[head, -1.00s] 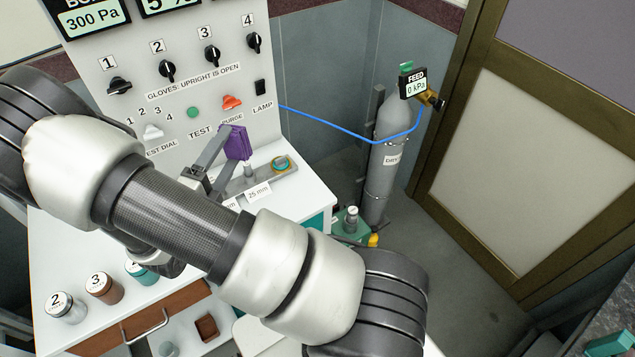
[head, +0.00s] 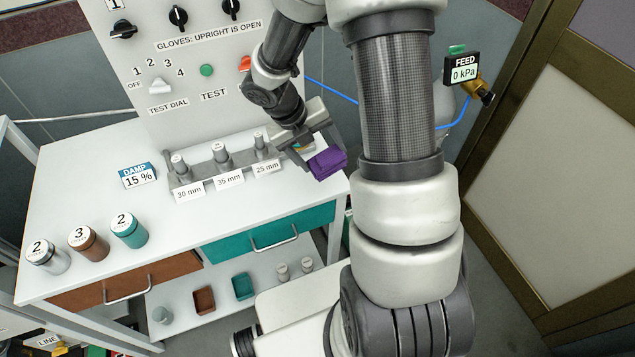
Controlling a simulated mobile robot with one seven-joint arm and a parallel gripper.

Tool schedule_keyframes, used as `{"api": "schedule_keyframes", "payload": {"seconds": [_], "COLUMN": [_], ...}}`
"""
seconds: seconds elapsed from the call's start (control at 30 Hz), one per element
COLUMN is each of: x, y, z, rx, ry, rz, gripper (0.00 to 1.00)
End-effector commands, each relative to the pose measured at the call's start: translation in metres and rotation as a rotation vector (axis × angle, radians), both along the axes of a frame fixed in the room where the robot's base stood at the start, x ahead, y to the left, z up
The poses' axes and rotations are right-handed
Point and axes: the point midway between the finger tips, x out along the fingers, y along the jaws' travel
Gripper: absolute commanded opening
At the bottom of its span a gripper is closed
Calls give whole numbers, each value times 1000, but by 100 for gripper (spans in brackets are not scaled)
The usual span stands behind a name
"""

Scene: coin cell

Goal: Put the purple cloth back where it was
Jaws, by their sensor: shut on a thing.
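The purple cloth (head: 328,163) is a small folded block in the head view. My gripper (head: 318,152) is shut on it and holds it near the right end of the white worktop (head: 110,212), beside the 25 mm end of the grey tool rack. I cannot tell the exact height of the cloth above the worktop. Part of the gripper and the rack's right end overlap in the picture. My arm hides part of the panel and the area behind it.
The rack (head: 182,184) holds several tools with 30, 35 and 25 mm labels. A damp display (head: 138,176) and jars (head: 88,243) stand on the worktop. Below are a brown drawer (head: 128,282), a teal drawer (head: 270,238) and a shelf. The worktop's left middle is clear.

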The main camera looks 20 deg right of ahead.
Motion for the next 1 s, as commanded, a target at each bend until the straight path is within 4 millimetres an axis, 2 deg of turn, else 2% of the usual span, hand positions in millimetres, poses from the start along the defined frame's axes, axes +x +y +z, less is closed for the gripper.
{"api": "schedule_keyframes", "payload": {"seconds": [0.03,0.2,0.33,0.6,0.83,1.0], "x": [9,33,43,43,43,43], "y": [-4,-5,-6,-5,-5,-5], "z": [-3,8,10,-36,-54,-79], "rx": [66,214,262,269,267,267], "ry": [-10,-11,-8,-2,-3,-2], "rz": [-20,-37,-40,-38,-37,-38], "gripper": [51,51,51,51,51,51]}}
